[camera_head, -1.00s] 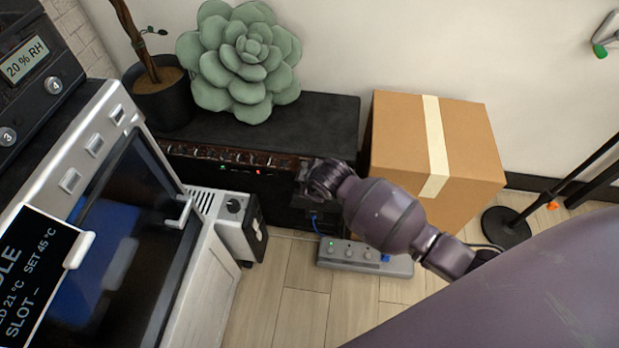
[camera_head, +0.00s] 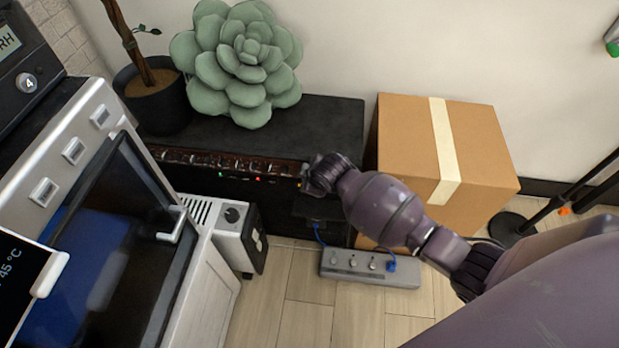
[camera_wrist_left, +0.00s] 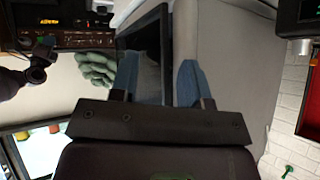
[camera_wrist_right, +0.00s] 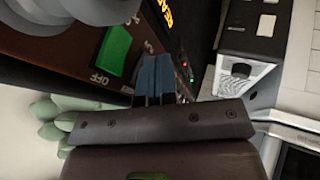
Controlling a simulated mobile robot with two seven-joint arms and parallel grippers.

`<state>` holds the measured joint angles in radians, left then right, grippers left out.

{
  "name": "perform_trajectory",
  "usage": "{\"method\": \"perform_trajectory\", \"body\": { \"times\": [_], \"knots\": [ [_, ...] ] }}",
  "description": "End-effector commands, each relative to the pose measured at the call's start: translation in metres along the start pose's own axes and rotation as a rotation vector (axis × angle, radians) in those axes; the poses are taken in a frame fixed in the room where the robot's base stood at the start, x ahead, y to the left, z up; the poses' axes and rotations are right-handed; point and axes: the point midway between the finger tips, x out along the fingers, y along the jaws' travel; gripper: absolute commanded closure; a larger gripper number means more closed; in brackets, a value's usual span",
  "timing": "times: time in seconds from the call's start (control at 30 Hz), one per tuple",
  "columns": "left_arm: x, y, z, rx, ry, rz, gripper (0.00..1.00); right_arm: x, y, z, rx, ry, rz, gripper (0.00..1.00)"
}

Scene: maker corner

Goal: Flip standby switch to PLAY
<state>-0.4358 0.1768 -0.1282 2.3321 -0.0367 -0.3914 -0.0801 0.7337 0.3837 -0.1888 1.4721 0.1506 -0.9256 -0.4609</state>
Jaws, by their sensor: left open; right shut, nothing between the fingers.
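The amplifier (camera_head: 330,118) is a black box by the wall with a brown knob panel (camera_head: 200,159) along its front edge. A green rocker switch (camera_wrist_right: 115,50) beside an OFF label shows close up in the right wrist view. Partly cut-off yellow lettering (camera_wrist_right: 167,14) shows beyond it. I cannot tell which part is the standby switch; the fingers may hide it. My right gripper (camera_wrist_right: 155,68) is shut and empty, its tips close to the panel beside the green rocker; contact is unclear. My left gripper (camera_wrist_left: 158,80) is open and empty, away from the panel.
A green succulent cushion (camera_head: 246,62) and a potted plant (camera_head: 160,105) stand left on and beside the amplifier. A cardboard box (camera_head: 410,140) is close on its right. A power strip (camera_head: 370,268) lies on the floor in front. An oven-like machine (camera_head: 115,205) stands at left.

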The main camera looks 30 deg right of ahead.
Motion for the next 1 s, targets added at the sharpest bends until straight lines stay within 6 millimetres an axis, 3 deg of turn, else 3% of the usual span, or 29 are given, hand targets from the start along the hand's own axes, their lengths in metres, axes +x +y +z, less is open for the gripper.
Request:
{"method": "perform_trajectory", "body": {
  "times": [0.47, 1.0],
  "knots": [
    [-0.004, -0.001, 0.004, -0.004, -0.013, -0.002, 0.57, 0.001, 0.003, 0.0, -0.013, 0.006, 0.036, 1.0],
    [-0.006, -0.006, -0.02, -0.003, 0.037, -0.012, 0.57, -0.011, 0.01, -0.007, -0.013, 0.008, 0.038, 1.0]
  ]
}}
